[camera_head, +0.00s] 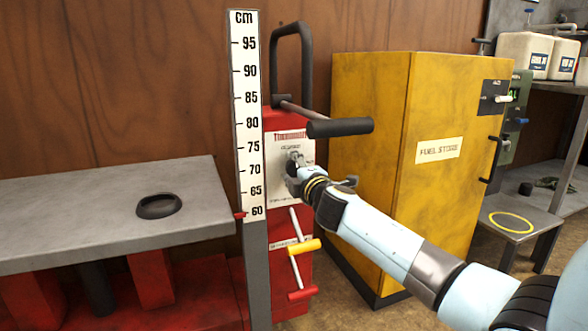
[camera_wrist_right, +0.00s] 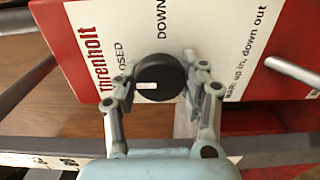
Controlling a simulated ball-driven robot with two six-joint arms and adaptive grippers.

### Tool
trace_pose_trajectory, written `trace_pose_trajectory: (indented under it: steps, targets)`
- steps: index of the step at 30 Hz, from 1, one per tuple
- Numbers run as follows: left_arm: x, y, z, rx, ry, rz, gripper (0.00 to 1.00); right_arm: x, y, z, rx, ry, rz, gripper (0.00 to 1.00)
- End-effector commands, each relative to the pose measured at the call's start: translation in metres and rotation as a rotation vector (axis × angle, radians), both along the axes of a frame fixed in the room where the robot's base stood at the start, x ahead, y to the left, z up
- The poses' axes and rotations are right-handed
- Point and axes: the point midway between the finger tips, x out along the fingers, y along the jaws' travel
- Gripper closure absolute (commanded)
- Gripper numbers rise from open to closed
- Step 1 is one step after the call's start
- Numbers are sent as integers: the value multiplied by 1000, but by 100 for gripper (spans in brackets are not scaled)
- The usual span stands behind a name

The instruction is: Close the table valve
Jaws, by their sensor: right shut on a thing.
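The table valve is a round black knob (camera_wrist_right: 160,80) with a white pointer mark, on the white label plate of the red pump box (camera_head: 283,225). In the right wrist view the pointer mark lies level, on the left side of the knob. The printed letters "OSED" show to the upper left of the knob, and "DOWN" above it. My right gripper (camera_head: 294,168) reaches the plate from the right, its fingers on both sides of the knob; it also shows in the right wrist view (camera_wrist_right: 157,88). In the head view the gripper mostly hides the knob. My left gripper is out of view.
The centimetre scale (camera_head: 248,120) stands left of the box, next to the grey lift table (camera_head: 90,215). A black-gripped lever (camera_head: 340,127) juts out above my right gripper. A yellow-handled lever (camera_head: 303,246) is below. The yellow fuel cabinet (camera_head: 365,130) stands to the right.

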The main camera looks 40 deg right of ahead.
Motion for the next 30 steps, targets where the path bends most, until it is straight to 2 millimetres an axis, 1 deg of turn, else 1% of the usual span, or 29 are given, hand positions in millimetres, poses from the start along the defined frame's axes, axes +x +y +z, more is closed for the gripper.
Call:
trace_pose_trajectory:
  steps: [2,3,7,8,13,16,19,23,27,30]
  targets:
    - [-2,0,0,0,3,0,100,-1,1,-3,1,3,2,89]
    - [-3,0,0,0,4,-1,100,-1,1,-3,1,3,2,53]
    - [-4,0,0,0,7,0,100,-1,1,-2,1,3,1,36]
    - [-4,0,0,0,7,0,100,0,1,-2,0,2,1,34]
    - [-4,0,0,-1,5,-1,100,0,0,-1,0,1,1,34]
    - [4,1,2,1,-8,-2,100,-1,0,-1,0,1,0,34]
    - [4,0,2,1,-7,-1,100,-10,2,-2,-1,2,1,34]
    - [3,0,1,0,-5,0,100,-33,8,-2,-1,3,2,34]
    - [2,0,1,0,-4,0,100,-64,16,-3,-1,4,2,34]
    - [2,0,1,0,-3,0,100,-85,21,-3,-1,4,3,34]
